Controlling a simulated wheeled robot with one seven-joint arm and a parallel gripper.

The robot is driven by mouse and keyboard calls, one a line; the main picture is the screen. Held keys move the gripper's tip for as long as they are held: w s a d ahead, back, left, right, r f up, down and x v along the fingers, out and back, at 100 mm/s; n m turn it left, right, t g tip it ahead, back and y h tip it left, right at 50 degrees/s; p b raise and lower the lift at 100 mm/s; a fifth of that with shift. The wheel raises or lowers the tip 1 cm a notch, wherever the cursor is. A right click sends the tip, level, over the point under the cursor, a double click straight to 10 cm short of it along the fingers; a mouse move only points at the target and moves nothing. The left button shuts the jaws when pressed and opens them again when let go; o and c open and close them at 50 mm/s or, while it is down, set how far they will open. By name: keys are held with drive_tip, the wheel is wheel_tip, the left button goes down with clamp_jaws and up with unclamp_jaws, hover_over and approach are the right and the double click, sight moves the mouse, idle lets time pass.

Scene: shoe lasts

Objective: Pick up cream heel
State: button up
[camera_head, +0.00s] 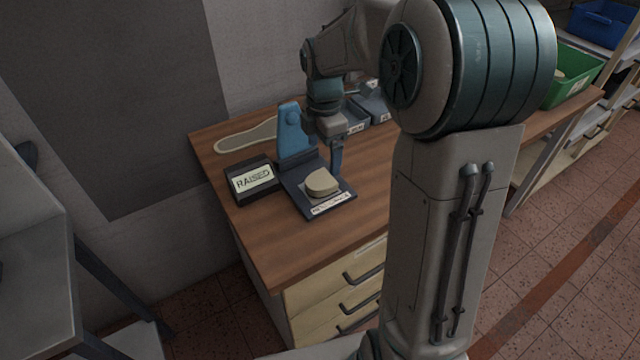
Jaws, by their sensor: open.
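The cream heel (321,183) is a small rounded block. It lies on the dark tray (336,203), which has a white label on its front edge, on the wooden workbench. My gripper (334,168) is just behind the heel, pointing down, with its fingers by the tray's back right side. It is open and holds nothing that I can see. I cannot tell whether a finger touches the heel. My arm hides part of the bench behind and to the right.
A black block with a "RAISED" sign (252,180) stands left of the tray. A blue upright piece (291,131) rises behind the tray. A cream sole-shaped piece (245,136) lies at the back left. Grey-blue bins (372,107) stand behind. The bench front (285,245) is clear.

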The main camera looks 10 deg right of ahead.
sight(324, 178)
drive_tip(key=f, duration=0.8)
drive_tip(key=shift+w+d+f, duration=0.1)
drive_tip(key=shift+w+f, duration=0.2)
drive_tip(key=shift+f, duration=0.05)
drive_tip(key=c, duration=1.2)
drive_tip(key=shift+r, duration=0.1)
